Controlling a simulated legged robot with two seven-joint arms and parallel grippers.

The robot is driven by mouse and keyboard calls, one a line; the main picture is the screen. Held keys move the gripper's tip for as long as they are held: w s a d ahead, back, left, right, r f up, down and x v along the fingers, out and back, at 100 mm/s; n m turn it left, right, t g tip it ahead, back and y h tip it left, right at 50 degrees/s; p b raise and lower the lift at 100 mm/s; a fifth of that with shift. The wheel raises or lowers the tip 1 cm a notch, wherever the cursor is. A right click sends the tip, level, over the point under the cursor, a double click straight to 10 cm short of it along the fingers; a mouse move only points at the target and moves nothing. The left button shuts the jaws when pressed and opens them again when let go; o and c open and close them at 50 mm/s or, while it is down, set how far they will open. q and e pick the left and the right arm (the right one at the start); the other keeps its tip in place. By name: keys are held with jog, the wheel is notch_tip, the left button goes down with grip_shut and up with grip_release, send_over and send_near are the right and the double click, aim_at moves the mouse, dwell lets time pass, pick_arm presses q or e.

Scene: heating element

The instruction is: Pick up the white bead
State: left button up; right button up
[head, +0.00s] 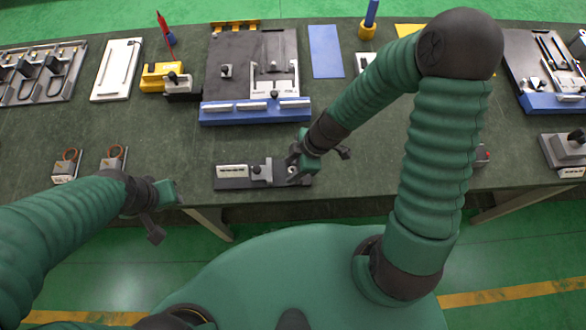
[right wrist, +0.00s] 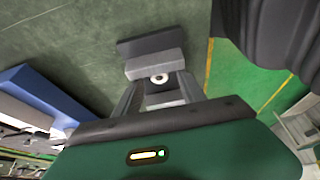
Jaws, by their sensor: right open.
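The white bead (right wrist: 159,78) is a small ring with a dark centre. In the right wrist view it sits at the face of a grey block (right wrist: 155,65), between my right gripper's fingers. My right gripper (right wrist: 158,88) is open, with one finger on each side of the bead; I cannot tell whether either touches it. In the head view the right gripper (head: 298,163) is over the right end of a dark fixture plate (head: 236,183), partly covering that end. My left gripper (head: 166,192) is at the table's front edge, apart from the fixture; its jaw opening is unclear.
A large dark fixture with a blue front (head: 255,112) stands behind the small plate. Two small blocks with copper-coloured rings (head: 66,166) stand at the left front. A yellow holder (head: 160,72) and white tray (head: 117,68) are farther back. Green table surface is clear around the plate.

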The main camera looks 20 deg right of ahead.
jog(key=shift+w+f, duration=0.1)
jog(key=shift+f, duration=0.05)
jog(key=shift+a, duration=0.2)
jog(key=c, duration=0.6)
grip_shut()
